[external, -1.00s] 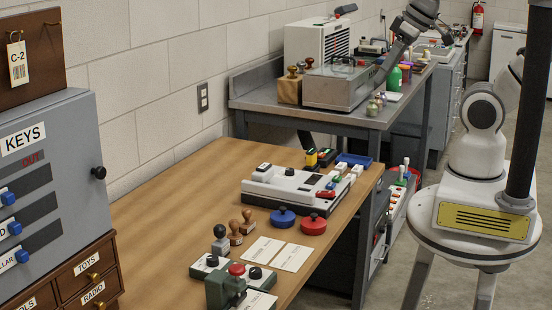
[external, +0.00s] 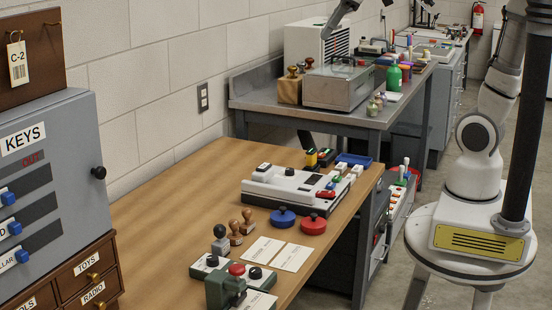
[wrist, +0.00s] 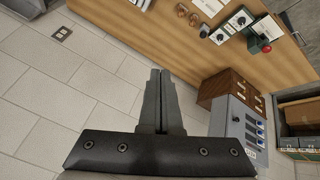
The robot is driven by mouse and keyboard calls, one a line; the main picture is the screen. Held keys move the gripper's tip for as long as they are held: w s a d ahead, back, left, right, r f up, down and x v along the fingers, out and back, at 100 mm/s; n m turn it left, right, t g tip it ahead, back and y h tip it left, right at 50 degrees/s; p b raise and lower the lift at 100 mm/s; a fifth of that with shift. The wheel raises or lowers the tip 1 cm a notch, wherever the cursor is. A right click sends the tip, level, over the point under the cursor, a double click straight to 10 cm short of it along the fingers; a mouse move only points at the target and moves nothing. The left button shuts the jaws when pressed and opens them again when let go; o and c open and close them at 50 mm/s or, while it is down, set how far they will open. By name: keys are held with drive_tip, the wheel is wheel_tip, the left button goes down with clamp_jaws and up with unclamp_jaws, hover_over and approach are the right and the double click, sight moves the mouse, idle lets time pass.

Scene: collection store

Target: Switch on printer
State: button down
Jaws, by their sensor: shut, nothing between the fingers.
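No thing in view is labelled as a printer, so I cannot tell for sure which it is. A white machine (external: 297,187) with a black knob and small coloured parts sits on the wooden desk in the external view. Another white unit with a slatted side (external: 316,42) stands on the grey bench behind.
Blue (external: 283,218) and red (external: 312,224) round pads, stamps (external: 235,232), cards (external: 263,250) and a green device with a red button (external: 225,290) are on the desk (external: 180,200). The grey key cabinet (external: 60,190) stands at left.

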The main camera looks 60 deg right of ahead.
drive_tip(key=w+d+f+n+g+b, duration=0.2)
drive_tip(key=w+d+f+n, duration=0.15)
drive_tip(key=f, duration=0.45)
drive_tip(key=w+d+f+n+g+b, duration=0.2)
drive_tip(key=w+d+f, duration=0.1)
drive_tip(key=d+f, duration=0.3)
drive_tip(key=n+g+b, duration=0.5)
drive_tip(key=n, duration=0.2)
hover_over(331, 192)
drive_tip(key=w, duration=0.3)
drive_tip(key=w+x, duration=0.2)
drive_tip(key=x, duration=0.8)
drive_tip(key=w+a+f+x, duration=0.1)
drive_tip(key=w+x, duration=0.1)
drive_tip(key=x, duration=0.8)
drive_tip(key=shift+w+d, duration=0.1)
drive_tip(key=shift+w, duration=0.1)
drive_tip(key=b+x, duration=0.1)
drive_tip(key=x, duration=0.6)
drive_tip(key=b+x, duration=0.1)
drive_tip(key=x, duration=0.6)
drive_tip(key=shift+w+a+b, duration=0.1)
drive_tip(key=shift+a+b, duration=0.15)
drive_tip(key=shift+b, duration=0.05)
drive_tip(key=shift+f, duration=0.1)
drive_tip(key=shift+f+t, duration=0.2)
drive_tip(key=shift+t, duration=0.3)
